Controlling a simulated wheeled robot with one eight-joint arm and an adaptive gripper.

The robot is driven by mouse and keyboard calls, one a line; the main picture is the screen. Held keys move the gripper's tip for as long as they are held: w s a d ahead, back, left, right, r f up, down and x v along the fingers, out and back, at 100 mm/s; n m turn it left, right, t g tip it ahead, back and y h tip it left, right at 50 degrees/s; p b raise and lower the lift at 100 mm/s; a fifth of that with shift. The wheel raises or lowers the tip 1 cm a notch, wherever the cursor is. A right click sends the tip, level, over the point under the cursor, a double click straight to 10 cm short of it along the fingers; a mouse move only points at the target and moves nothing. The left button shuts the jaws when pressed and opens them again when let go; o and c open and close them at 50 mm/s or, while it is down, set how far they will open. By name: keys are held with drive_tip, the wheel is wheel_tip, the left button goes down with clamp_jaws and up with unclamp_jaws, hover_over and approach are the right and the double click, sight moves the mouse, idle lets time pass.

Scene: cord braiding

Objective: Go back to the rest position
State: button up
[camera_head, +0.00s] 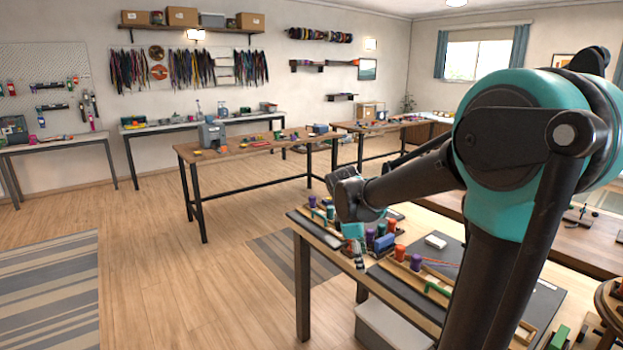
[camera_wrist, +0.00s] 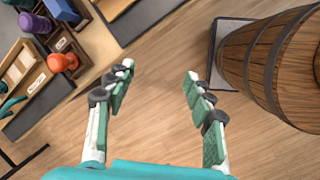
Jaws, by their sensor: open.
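My gripper (camera_wrist: 158,82) is open, with its two green-padded fingers apart and only bare wood floor between them in the wrist view. Nothing is held. It hangs beside the work table (camera_wrist: 125,22), whose edge runs along the upper left of that view. In the head view my arm reaches left over the near work table (camera_head: 300,226), and the fingertips are too small there to make out clearly.
A wooden barrel (camera_wrist: 262,62) stands close to the right of my gripper. A purple spool (camera_wrist: 34,23) and an orange spool (camera_wrist: 62,62) sit in wooden holders on the table. Another table (camera_head: 243,146) stands further back, with open floor (camera_head: 160,230) to the left.

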drive_tip(key=s+d+f+m+t+y, duration=0.1)
drive_tip(key=s+d+f+m, duration=0.1)
drive_tip(key=s+f+m, duration=0.3)
drive_tip(key=s+d+f+m+t+y, duration=0.1)
drive_tip(key=s+d+f+m+y, duration=0.1)
drive_tip(key=s+f+m, duration=0.4)
drive_tip(key=s+d+m, duration=0.1)
drive_tip(key=s+m, duration=0.3)
drive_tip(key=s, duration=0.1)
drive_tip(key=shift+m+t, duration=0.3)
drive_tip(key=shift+t, duration=0.1)
